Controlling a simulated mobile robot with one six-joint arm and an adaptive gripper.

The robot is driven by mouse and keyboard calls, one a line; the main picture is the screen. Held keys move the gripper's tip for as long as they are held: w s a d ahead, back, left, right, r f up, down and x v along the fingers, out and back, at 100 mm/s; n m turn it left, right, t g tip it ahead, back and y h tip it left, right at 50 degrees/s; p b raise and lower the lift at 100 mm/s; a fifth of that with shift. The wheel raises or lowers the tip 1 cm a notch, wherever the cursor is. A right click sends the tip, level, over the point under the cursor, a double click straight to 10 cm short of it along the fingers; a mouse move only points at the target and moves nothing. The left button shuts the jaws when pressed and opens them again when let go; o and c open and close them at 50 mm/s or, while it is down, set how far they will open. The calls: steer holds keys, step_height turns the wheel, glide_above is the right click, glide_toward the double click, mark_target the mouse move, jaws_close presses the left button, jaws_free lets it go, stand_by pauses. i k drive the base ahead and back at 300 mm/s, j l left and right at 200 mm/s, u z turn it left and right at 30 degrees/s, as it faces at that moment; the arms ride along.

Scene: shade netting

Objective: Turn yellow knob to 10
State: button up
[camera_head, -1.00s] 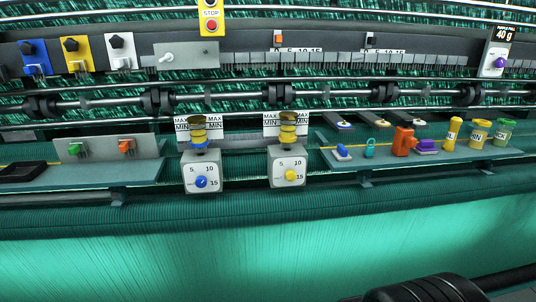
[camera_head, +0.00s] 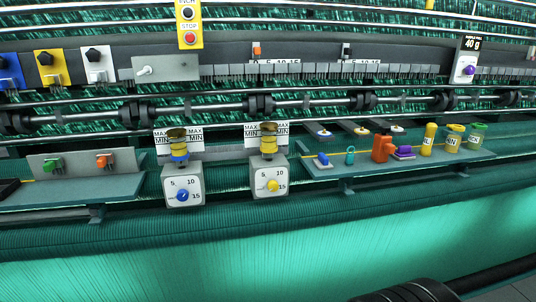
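The yellow knob (camera_head: 272,185) is on the front of a light grey box (camera_head: 261,194) at the middle of the picture. Its dial shows 5, 10 and 15; the 10 is above the knob and the 15 to its right. The knob's exact pointing is too small to tell. A yellow and dark cylinder (camera_head: 268,145) stands on top of the box, in front of a MIN/MAX plate (camera_head: 282,136). A similar box to the left carries a blue knob (camera_head: 183,196). My gripper is not in view; only a dark part shows at the bottom right.
A left shelf (camera_head: 110,187) has green and orange switches. A shaft with black clamps (camera_head: 260,104) runs behind. Green netting (camera_head: 300,265) lies in front.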

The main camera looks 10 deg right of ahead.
mark_target(272, 185)
steer(key=l, duration=1.45)
